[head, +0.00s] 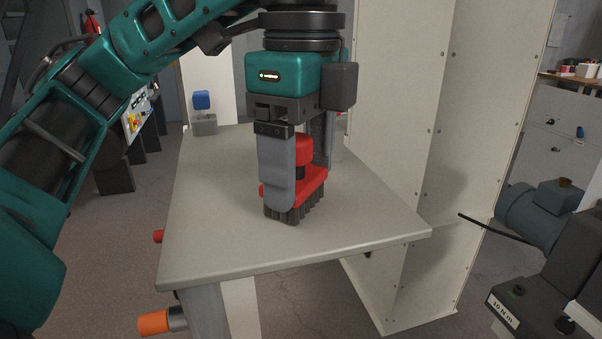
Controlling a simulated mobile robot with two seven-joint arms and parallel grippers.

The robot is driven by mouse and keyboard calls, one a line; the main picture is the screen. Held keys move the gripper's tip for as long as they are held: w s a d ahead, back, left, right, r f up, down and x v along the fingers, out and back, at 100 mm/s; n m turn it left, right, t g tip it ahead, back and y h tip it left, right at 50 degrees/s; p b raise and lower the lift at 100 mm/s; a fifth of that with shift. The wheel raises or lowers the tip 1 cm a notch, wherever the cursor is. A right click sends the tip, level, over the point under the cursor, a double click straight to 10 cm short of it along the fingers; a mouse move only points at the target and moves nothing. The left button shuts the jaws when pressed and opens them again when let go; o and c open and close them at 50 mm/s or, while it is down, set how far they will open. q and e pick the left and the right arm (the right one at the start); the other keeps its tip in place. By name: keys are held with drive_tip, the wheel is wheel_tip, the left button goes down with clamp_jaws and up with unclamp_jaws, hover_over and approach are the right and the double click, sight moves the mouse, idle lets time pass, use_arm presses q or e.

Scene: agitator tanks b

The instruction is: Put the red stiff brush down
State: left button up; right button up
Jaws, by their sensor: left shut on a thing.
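The red stiff brush (314,190) has a red body with a knob on top and dark bristles pointing down. It is upright at the middle of the grey table (210,225). My left gripper (296,180) points straight down and is shut on the brush, with its fingers on either side of the knob. The near finger hides part of the brush. The bristle tips are at or very close to the tabletop; I cannot tell whether they touch. My right gripper is not in view.
A grey block with a blue top (203,113) stands at the table's far left corner. A tall cream panel (400,110) rises along the table's right side. An orange-ended part (154,323) sticks out below the near left edge. The tabletop around the brush is clear.

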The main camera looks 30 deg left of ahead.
sight(302, 137)
use_arm(q)
drive_tip(key=shift+f, duration=0.15)
drive_tip(key=o, duration=1.2)
wheel_tip(302, 137, up, 6)
drive_tip(key=p, duration=0.3)
wheel_tip(302, 137, up, 5)
drive_tip(key=shift+f, duration=0.1)
drive_tip(key=shift+r, duration=0.7)
